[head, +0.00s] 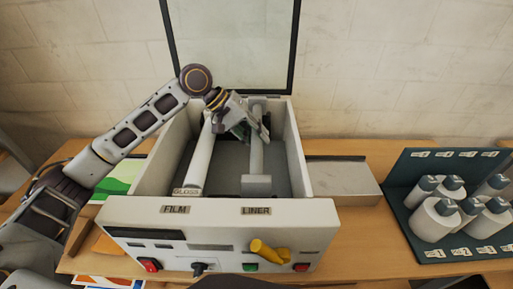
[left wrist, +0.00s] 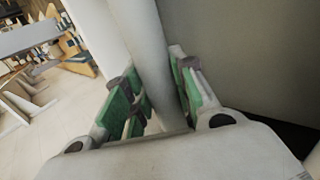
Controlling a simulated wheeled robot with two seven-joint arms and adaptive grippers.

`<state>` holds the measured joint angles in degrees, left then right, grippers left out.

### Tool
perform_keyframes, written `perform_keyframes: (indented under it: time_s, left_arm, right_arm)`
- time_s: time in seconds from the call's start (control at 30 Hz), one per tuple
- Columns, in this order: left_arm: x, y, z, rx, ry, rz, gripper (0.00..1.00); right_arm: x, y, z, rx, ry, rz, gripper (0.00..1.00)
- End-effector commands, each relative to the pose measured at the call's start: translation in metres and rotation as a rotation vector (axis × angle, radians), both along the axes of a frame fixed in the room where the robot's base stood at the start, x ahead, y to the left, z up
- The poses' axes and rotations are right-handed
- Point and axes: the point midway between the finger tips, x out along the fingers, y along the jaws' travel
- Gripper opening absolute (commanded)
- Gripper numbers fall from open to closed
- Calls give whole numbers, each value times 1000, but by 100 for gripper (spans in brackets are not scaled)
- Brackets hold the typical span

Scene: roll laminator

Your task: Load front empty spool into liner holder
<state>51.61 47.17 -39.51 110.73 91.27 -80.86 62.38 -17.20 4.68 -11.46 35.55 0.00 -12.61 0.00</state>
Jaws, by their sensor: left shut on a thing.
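The laminator (head: 220,228) stands open, with a FILM side on the left and a LINER side on the right. A grey empty spool (head: 257,153) lies front to back over the liner side, its near end at the grey liner holder block (head: 257,185). I cannot tell whether it is seated. My left gripper (head: 262,134) reaches in from the back left and is shut on the spool; in the left wrist view the tube (left wrist: 150,55) runs between the green finger pads. The gripper hides part of the spool. My right gripper is not in view.
A white GLOSS film roll (head: 199,155) lies close left of the spool. The raised clear lid (head: 230,40) stands behind. A yellow handle (head: 268,250) is on the front panel. A dark rack (head: 408,215) with several white rolls stands at the right.

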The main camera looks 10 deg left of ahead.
Motion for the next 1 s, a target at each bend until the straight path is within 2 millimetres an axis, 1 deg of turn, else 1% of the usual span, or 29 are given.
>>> perform_keyframes:
  time_s: [0.1, 0.47, 0.8, 1.0]
  left_arm:
    - [0, 0, -4, -2, -1, 1, 0]
    - [0, 0, -7, -1, -1, 1, 0]
    - [0, 0, -38, 0, 1, 1, 0]
    - [0, 0, -43, -1, -2, 0, 0]
  right_arm:
    - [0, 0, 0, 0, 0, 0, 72]
    - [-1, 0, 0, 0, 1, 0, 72]
    - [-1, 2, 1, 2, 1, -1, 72]
    - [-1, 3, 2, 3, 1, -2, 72]
